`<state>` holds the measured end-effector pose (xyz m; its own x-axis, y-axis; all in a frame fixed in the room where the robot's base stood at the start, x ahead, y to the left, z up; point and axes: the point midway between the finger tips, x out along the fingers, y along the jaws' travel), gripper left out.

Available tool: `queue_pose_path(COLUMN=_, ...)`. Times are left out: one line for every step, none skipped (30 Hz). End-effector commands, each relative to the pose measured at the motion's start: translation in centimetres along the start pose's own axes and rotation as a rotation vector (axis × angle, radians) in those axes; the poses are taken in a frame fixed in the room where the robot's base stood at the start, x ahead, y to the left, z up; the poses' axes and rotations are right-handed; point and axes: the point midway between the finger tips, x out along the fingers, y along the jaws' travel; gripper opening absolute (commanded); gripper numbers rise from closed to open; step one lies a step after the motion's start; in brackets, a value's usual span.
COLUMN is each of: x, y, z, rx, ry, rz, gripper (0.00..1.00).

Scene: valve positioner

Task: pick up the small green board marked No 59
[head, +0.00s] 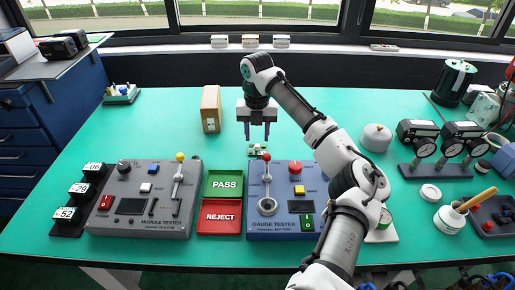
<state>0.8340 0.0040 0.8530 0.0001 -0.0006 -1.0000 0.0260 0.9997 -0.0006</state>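A small green board (257,150) with light-coloured parts lies on the teal bench top, just behind the gauge tester. Its marking is too small to read here. My gripper (257,138) points straight down over the board, its two dark fingers apart with nothing visible between them. The fingertips appear a little above the board; the exact height is unclear.
The gauge tester (318,202) with its red-knobbed lever stands close in front of the board. Green PASS (225,184) and red REJECT (220,216) trays and the module tester (140,212) are to the left. A cardboard box (211,109) stands left of my gripper.

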Motion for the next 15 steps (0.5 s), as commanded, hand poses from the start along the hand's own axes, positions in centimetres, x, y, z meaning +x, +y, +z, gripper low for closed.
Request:
queue_pose_path(x=0.6, y=-0.1, z=-0.1, rx=0.001, ry=0.002, rz=-0.001, gripper=0.40)
queue_pose_path(x=1.1, y=-0.2, z=-0.1, rx=0.001, ry=0.002, rz=-0.002, gripper=0.40)
queue_pose_path(x=1.8, y=-0.2, z=-0.1, rx=0.001, ry=0.002, rz=0.000, gripper=0.40)
queue_pose_path(x=2.2, y=-0.2, z=-0.1, rx=0.001, ry=0.002, rz=-0.001, gripper=0.40)
queue_pose_path(x=2.6, y=-0.2, z=-0.1, rx=0.001, ry=0.002, rz=0.000, gripper=0.40)
queue_pose_path(x=3.0, y=-0.1, z=-0.1, rx=0.001, ry=0.001, rz=0.001, gripper=0.40)
queue_pose_path(x=3.2, y=-0.1, z=-0.1, rx=0.001, ry=0.001, rz=0.000, gripper=0.40)
queue_pose_path(x=3.4, y=-0.1, z=-0.1, rx=0.001, ry=0.001, rz=0.000, gripper=0.40)
queue_pose_path(x=3.5, y=-0.1, z=-0.1, rx=0.000, ry=0.001, rz=0.000, gripper=0.40)
queue_pose_path(x=3.6, y=-0.1, z=-0.1, rx=0.000, ry=0.001, rz=0.000, gripper=0.40)
queue_pose_path(x=3.6, y=-0.1, z=-0.1, rx=0.000, ry=0.001, rz=0.000, gripper=0.40)
queue_pose_path(x=3.6, y=-0.1, z=-0.1, rx=0.000, ry=0.000, rz=0.000, gripper=0.40)
queue_pose_path(x=3.6, y=-0.1, z=-0.1, rx=0.000, ry=0.000, rz=0.000, gripper=0.40)
queue_pose_path(x=3.6, y=-0.1, z=-0.1, rx=0.000, ry=0.000, rz=0.000, gripper=0.40)
queue_pose_path(x=3.6, y=-0.1, z=-0.1, rx=0.000, ry=0.000, rz=0.000, gripper=0.40)
